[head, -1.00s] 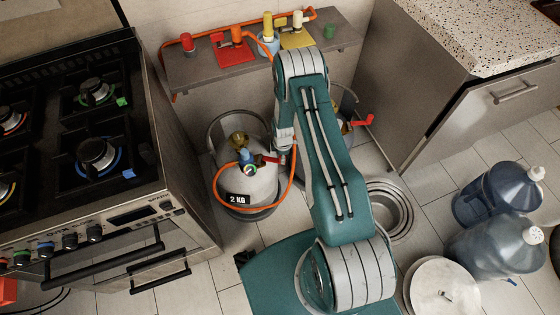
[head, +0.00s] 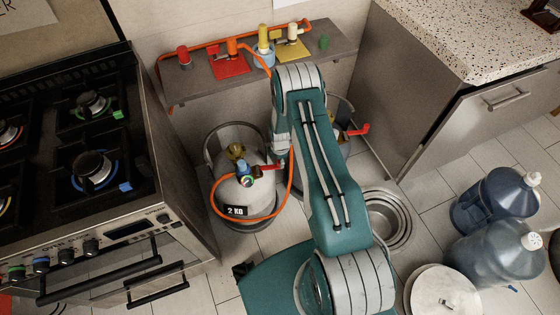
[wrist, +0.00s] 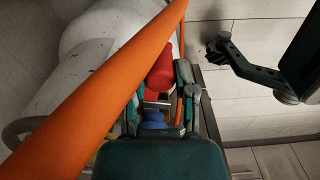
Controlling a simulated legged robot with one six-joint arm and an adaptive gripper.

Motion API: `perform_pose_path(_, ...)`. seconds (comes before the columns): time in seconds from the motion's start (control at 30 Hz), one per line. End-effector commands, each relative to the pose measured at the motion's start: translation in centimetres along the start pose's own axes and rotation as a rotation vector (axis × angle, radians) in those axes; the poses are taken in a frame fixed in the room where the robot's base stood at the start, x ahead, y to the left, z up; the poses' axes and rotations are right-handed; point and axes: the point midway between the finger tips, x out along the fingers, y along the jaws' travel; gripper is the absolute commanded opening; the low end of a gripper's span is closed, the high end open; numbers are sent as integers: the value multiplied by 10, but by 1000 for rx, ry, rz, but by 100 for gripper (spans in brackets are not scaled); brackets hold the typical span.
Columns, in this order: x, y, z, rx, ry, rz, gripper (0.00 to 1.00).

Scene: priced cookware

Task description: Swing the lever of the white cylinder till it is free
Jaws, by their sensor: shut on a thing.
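The white cylinder (head: 262,190) with a "2 KG" label stands on the floor between the stove and my arm. It has a brass valve, a blue-rimmed gauge and a red lever (head: 268,167) pointing right. In the wrist view the red lever (wrist: 163,68) lies at the fingers of my gripper (wrist: 165,88), which is shut on it. In the head view my arm hides most of the gripper beside the lever's end. An orange hose (wrist: 100,90) crosses close in front of the wrist camera and hides part of the cylinder.
A second cylinder with a red lever (head: 358,130) stands partly behind my arm. A shelf (head: 205,88) with coloured valves is at the back. The stove (head: 150,180) is on the left; blue water jugs (head: 497,195) and a metal pot (head: 392,218) are on the right.

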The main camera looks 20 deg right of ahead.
Motion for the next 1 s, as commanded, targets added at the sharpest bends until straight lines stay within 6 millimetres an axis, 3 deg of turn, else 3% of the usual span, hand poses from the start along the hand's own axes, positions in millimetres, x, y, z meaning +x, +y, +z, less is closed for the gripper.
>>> perform_pose_path(0.07,2,-2,0,1,1,-5,0)
perform_pose_path(0.1,2,-2,0,1,1,-5,44)
perform_pose_path(0.17,2,-2,0,1,1,-5,70)
perform_pose_path(0.63,-6,0,0,1,0,1,70)
perform_pose_path(1.0,-72,1,0,1,-1,3,70)
